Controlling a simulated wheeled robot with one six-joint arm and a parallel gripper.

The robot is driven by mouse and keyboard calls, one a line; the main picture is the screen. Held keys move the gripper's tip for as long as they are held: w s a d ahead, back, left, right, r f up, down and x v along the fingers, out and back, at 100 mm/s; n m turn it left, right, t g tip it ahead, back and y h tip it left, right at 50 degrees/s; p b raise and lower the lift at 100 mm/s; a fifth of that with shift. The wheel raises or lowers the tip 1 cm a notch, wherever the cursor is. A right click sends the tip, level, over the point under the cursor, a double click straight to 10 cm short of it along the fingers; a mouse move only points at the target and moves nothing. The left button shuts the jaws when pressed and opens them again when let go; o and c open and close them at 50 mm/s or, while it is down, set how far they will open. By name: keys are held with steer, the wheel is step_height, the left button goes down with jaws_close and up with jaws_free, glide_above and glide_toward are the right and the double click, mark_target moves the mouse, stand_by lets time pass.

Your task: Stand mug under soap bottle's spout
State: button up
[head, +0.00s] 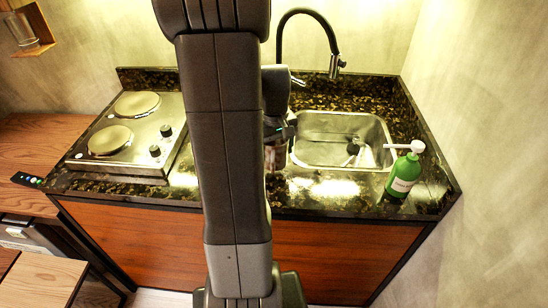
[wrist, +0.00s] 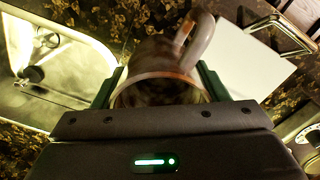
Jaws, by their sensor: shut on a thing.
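My gripper (wrist: 160,84) is shut on a brownish mug (wrist: 152,62), with one green finger on each side. The mug's handle points up and right in the wrist view. In the head view the mug (head: 276,158) is partly hidden behind my arm, by the left side of the sink; I cannot tell if it touches the counter. The green soap bottle (head: 403,177) stands upright on the counter right of the sink, apart from the mug. Its white spout (head: 394,146) points left, toward the sink. The bottle is not seen in the wrist view.
The steel sink (head: 312,125) lies between mug and bottle, with a dark object (head: 351,150) in it. A black faucet (head: 332,45) arches behind. A two-plate hob (head: 110,158) is at left. A narrow counter strip runs in front of the sink; a wall bounds the right.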

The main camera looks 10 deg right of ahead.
steer(key=shift+f, duration=2)
steer(key=shift+f, duration=0.1)
steer(key=o, duration=1.2)
